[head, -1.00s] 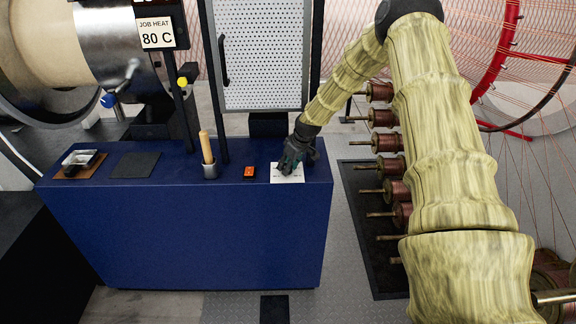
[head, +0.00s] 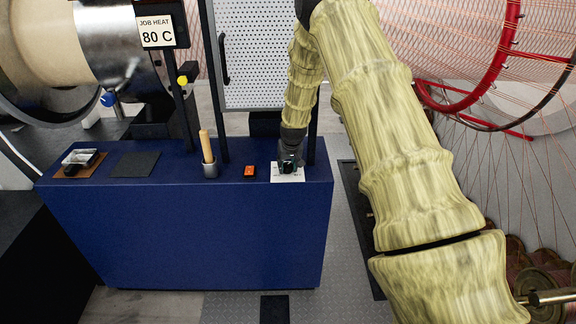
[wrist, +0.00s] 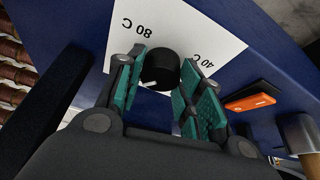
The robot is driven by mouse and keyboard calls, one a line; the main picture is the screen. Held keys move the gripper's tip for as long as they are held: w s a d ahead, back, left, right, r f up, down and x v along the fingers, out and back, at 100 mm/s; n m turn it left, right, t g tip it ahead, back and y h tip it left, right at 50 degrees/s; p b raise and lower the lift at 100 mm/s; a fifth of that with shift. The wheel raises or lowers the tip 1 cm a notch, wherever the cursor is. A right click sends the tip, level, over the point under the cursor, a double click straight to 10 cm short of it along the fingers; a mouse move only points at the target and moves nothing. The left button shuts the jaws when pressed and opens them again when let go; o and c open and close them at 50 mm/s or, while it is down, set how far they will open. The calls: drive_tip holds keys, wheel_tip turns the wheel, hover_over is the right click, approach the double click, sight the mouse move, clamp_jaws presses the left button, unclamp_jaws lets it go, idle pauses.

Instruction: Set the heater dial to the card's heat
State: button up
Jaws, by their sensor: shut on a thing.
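The job heat card (head: 157,31) at the upper left of the head view reads 80 C. The white dial plate (head: 295,178) lies on the blue bench top near its right end. In the wrist view the black round dial (wrist: 160,68) sits on this plate, between "80 C" and "40 C" prints that appear upside down. Its short white mark (wrist: 151,86) faces the lower left of that picture, on the side away from both prints. My gripper (wrist: 163,88) points down with its green pads either side of the dial, shut on it. The dial's lower part is hidden.
The blue bench (head: 190,230) also holds an orange-and-black item (head: 249,171), a wooden handle in a metal cup (head: 208,155), a dark mat (head: 135,164) and a small tray (head: 80,158). A dark post stands behind the dial plate. Copper-coloured spools (wrist: 15,55) lie right of the bench.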

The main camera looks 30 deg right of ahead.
drive_tip(key=m, duration=0.1)
drive_tip(key=m+h, duration=0.1)
drive_tip(key=m, duration=0.1)
drive_tip(key=shift+w+r+m+g, duration=0.1)
drive_tip(key=shift+w+m+g, duration=0.05)
drive_tip(key=shift+m+g, duration=0.15)
drive_tip(key=m+g+h+b, duration=0.1)
drive_tip(key=m, duration=0.3)
drive_tip(key=shift+w+a+m, duration=0.1)
drive_tip(key=shift+m, duration=0.2)
drive_tip(key=m+g+h+b, duration=0.1)
drive_tip(key=m, duration=0.2)
drive_tip(key=shift+m+g, duration=0.3)
drive_tip(key=shift+g, duration=0.1)
drive_tip(key=shift+w+m+g+b, duration=0.1)
drive_tip(key=shift+m+g+b, duration=0.4)
drive_tip(key=shift+m, duration=0.6)
drive_tip(key=shift+m+g+b, duration=0.3)
drive_tip(key=shift+m+b, duration=0.35)
drive_tip(key=shift+m, duration=0.45)
drive_tip(key=o, duration=1)
drive_tip(key=v, duration=1.2)
